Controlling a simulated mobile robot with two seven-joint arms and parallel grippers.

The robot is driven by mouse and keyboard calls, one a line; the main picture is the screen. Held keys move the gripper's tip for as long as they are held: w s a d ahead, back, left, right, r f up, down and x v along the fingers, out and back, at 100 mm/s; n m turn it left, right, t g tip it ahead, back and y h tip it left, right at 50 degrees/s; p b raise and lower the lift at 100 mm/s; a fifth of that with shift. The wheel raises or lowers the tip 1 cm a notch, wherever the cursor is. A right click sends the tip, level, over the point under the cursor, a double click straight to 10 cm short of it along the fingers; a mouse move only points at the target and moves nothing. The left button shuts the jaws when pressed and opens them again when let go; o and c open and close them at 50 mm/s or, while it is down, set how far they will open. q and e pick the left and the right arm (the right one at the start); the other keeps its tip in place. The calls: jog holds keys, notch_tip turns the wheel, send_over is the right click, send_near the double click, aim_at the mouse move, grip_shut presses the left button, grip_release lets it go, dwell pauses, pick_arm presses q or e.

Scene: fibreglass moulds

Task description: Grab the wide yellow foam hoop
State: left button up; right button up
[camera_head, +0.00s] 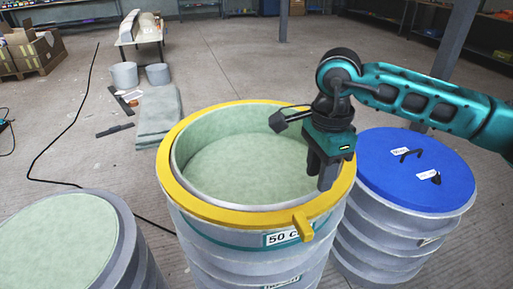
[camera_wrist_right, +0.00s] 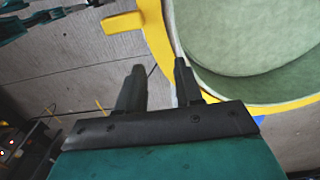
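The wide yellow foam hoop (camera_head: 174,184) lies around the rim of a large grey ribbed mould with a pale green inside. A yellow tab (camera_head: 303,226) sticks out at its front. My right gripper (camera_head: 328,180) points down at the hoop's right side. In the right wrist view its two dark fingers (camera_wrist_right: 157,78) are apart, and the yellow band (camera_wrist_right: 153,35) runs up to the gap between them. Whether they touch it I cannot tell. Teal and dark parts, perhaps my left gripper (camera_wrist_right: 60,14), show at that view's upper left edge; its fingers are unclear.
The mould (camera_head: 250,250) stands on the concrete floor. A blue-lidded grey drum (camera_head: 415,170) stands close on the right, and a pale green-topped drum (camera_head: 60,240) at the lower left. A black cable (camera_head: 75,118) crosses the floor. A post (camera_head: 455,40) rises behind my right arm.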

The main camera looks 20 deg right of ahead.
aim_at(311, 207)
jog(key=shift+s+a+f, duration=0.1)
jog(key=shift+a+f, duration=0.05)
jog(key=shift+f, duration=2)
jog(key=shift+s+a+f, duration=0.1)
jog(key=shift+a+f, duration=0.05)
jog(key=shift+f, duration=1.95)
jog(key=shift+w, duration=0.1)
grip_shut()
